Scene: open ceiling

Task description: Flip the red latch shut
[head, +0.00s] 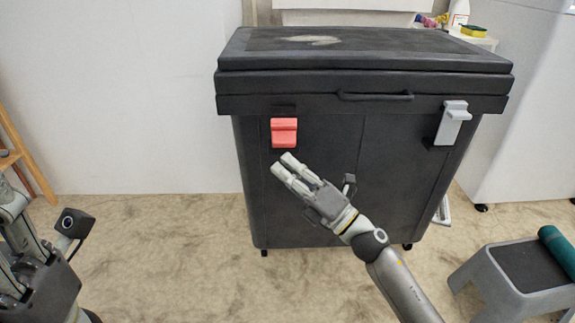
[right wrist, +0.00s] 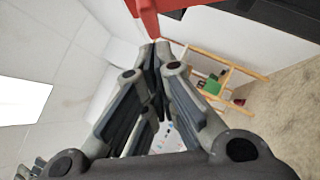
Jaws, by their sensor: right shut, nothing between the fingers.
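The red latch (head: 284,134) is on the front of the large black lidded bin (head: 305,190), at the upper left, just below the lid's rim. Its top edge sits below a small dark catch (head: 284,108) on the rim. My right gripper (head: 282,164) is shut and empty, its fingertips a little below the latch, pointing up and left. In the right wrist view the red latch (right wrist: 150,10) shows at the top edge, just beyond the closed fingertips. My left gripper (head: 25,262) is partly in view at the far left; its fingers are unclear.
The bin's lid (head: 380,60) is down, with a dark handle (head: 375,97) in front. A grey latch (head: 452,122) sits at the right, reaching up onto the rim. A grey step stool (head: 515,285) stands at lower right. A wooden rack (head: 20,150) is at far left.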

